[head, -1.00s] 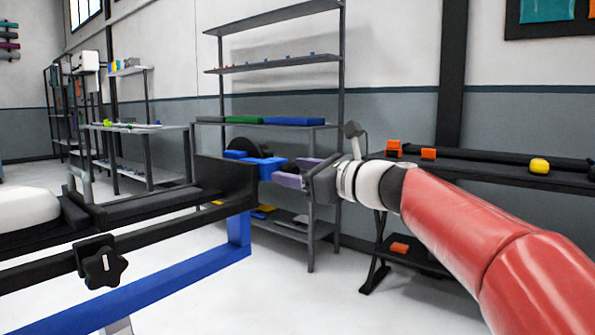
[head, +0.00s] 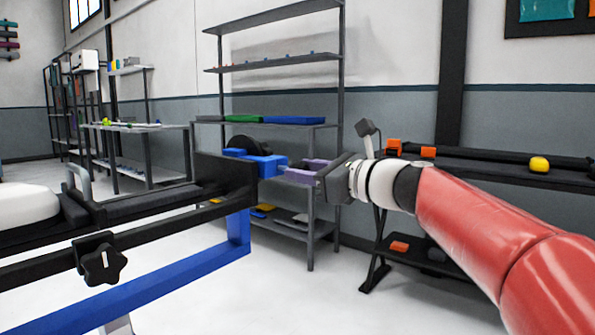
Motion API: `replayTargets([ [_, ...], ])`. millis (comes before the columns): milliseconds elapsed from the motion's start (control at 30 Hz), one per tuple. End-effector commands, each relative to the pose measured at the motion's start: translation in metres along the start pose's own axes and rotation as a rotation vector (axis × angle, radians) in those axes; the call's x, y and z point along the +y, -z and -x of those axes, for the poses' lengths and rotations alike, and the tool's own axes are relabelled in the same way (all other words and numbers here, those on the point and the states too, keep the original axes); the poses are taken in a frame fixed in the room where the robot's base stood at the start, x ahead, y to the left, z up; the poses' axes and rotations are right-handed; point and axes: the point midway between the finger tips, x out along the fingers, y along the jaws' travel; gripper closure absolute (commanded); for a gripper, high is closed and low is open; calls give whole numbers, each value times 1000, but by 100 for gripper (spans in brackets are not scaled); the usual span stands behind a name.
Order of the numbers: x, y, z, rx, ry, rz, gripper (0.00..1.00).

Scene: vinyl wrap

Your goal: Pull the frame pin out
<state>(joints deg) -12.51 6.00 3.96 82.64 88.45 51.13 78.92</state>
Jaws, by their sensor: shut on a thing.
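The frame (head: 225,176) at left is a black end block and dark rails on a blue lower beam. A blue piece (head: 264,165) sticks out to the right from the block's top; it appears to be the frame pin, but its inner end is hidden. My gripper (head: 289,169) comes from the right, roughly level, with its purple fingers pointing left at the blue piece's right end. The fingers are shut on that end as far as I can see; the contact is small and partly hidden.
A black star knob (head: 102,265) is on the frame's near side. A grey shelf rack (head: 311,150) stands behind my gripper. A dark bench (head: 480,168) with orange and yellow items is at right, behind my arm. The floor in front is clear.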

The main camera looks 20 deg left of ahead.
Motion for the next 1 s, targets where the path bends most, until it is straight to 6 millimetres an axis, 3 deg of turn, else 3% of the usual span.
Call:
replayTargets([
  [267, 0, 1, 6, 1, 0, 0, 100],
  [300, 0, 1, 6, 2, 0, 0, 63],
  [433, 0, 1, 6, 1, 1, 0, 46],
  [767, 0, 0, 8, 0, 2, 0, 45],
  [1000, -1, 0, 44, 0, 6, 1, 45],
])
